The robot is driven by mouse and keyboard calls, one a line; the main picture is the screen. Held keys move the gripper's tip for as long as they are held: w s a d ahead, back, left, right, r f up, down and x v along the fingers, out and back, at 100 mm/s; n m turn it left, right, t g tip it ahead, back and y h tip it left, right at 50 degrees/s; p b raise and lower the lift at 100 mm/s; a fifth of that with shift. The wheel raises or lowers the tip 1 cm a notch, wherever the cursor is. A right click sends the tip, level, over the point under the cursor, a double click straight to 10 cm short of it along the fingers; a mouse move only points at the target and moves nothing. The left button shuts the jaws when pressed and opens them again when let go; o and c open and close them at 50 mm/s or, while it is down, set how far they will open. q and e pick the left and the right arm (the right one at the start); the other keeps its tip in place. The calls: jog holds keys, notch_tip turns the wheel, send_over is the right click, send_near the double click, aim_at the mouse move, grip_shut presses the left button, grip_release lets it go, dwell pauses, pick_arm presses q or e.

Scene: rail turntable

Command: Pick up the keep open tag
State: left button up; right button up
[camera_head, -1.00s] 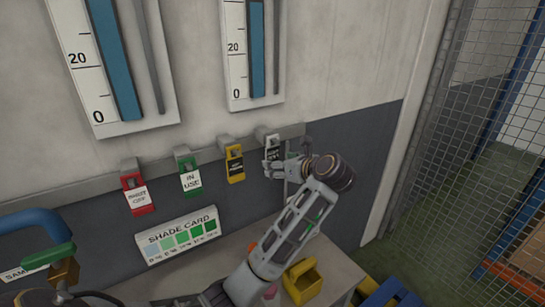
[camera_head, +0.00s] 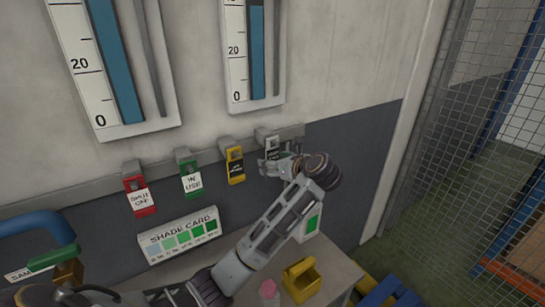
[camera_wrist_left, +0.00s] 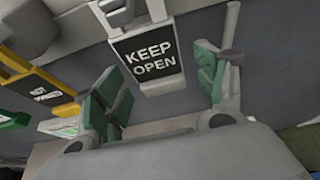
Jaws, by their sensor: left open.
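The keep open tag (camera_wrist_left: 147,60) is black with white lettering in a white-grey frame. It hangs upright at the right end of the wall rail in the head view (camera_head: 272,145), its lower part hidden by my gripper. My left gripper (camera_wrist_left: 162,68) is open, its green-padded fingers on either side of the tag's lower part in the wrist view, with gaps left and right. In the head view the left gripper (camera_head: 268,164) is at the tag's lower end. Contact is not visible. My right gripper is not in view.
Left along the rail (camera_head: 70,192) hang a yellow tag (camera_head: 235,165), a green IN USE tag (camera_head: 190,179) and a red SHUT OFF tag (camera_head: 139,195). Below are a shade card (camera_head: 182,236), a yellow caddy (camera_head: 301,280) and a white box with a green label (camera_head: 312,222).

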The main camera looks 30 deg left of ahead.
pick_arm(q)
jog(key=shift+x, duration=0.95)
jog(key=shift+c, duration=0.4)
jog(key=c, duration=0.9)
